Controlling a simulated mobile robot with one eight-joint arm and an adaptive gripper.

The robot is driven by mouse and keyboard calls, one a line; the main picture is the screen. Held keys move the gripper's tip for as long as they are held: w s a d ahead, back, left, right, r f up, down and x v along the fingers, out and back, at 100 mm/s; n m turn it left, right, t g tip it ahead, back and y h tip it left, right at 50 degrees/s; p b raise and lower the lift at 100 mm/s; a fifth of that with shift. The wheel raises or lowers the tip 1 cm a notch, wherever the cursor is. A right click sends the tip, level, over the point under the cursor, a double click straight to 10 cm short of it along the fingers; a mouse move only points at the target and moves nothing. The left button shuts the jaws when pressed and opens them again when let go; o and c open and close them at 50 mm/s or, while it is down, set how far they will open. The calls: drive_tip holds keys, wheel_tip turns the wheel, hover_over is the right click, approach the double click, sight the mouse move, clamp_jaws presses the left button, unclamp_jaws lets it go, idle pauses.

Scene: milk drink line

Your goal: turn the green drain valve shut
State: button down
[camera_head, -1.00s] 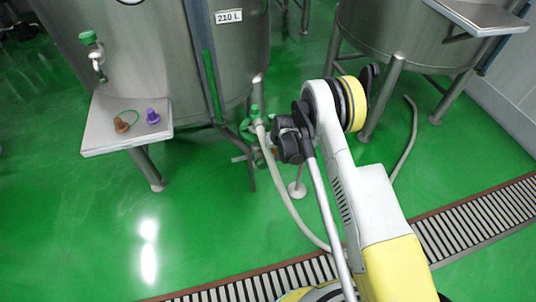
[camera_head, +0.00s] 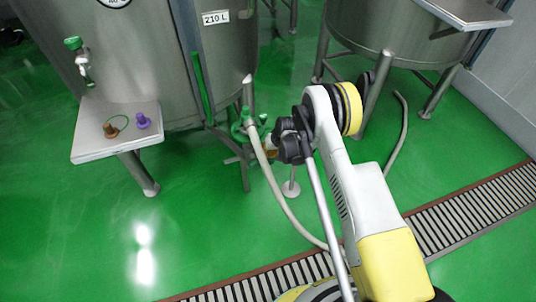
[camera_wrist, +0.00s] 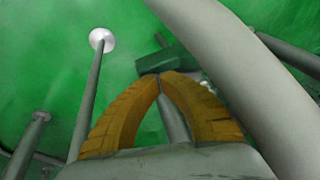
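The green drain valve (camera_head: 243,124) sits low at the outlet of the left steel tank, behind a pale hose. In the wrist view a green handle (camera_wrist: 170,59) lies just beyond my fingertips, partly covered by them. My gripper (camera_wrist: 167,75) has two orange-brown fingers whose tips come together at the handle's near edge. I see no part of the handle between the fingers, and cannot tell whether the tips touch it. In the head view my gripper (camera_head: 271,147) is mostly hidden by my wrist, close to the right of the valve.
The pale hose (camera_head: 275,185) runs from the valve to the floor drain (camera_head: 465,220); it crosses the wrist view (camera_wrist: 230,70) close to my right finger. A tank shelf (camera_head: 90,146) holds a brown and a purple fitting. A second tank (camera_head: 375,35) stands behind my arm.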

idle(0.3)
drive_tip(key=shift+r, duration=0.4)
wheel_tip(320, 180, up, 3)
drive_tip(key=shift+r+p, duration=0.15)
drive_tip(key=shift+p, duration=0.55)
drive_tip(key=s+d+r+t+p, duration=0.1)
drive_tip(key=s+d+r, duration=0.25)
drive_tip(key=r, duration=0.95)
drive_tip(key=s+d+r+m+h+p, duration=0.1)
drive_tip(key=s+d+r+p, duration=0.2)
drive_tip(key=r, duration=1.1)
drive_tip(key=s+d+r+t, duration=0.1)
drive_tip(key=s+d+r, duration=0.3)
drive_tip(key=r, duration=0.9)
drive_tip(key=s+d+r+t+h, duration=0.1)
drive_tip(key=s+r, duration=0.3)
drive_tip(key=s, duration=0.8)
drive_tip(key=s+d+r+t+h, duration=0.1)
drive_tip(key=s+d+r, duration=0.2)
drive_tip(key=s, duration=1)
drive_tip(key=shift+d+r+m, duration=0.2)
drive_tip(key=shift+r+m, duration=0.2)
drive_tip(key=shift+r, duration=0.05)
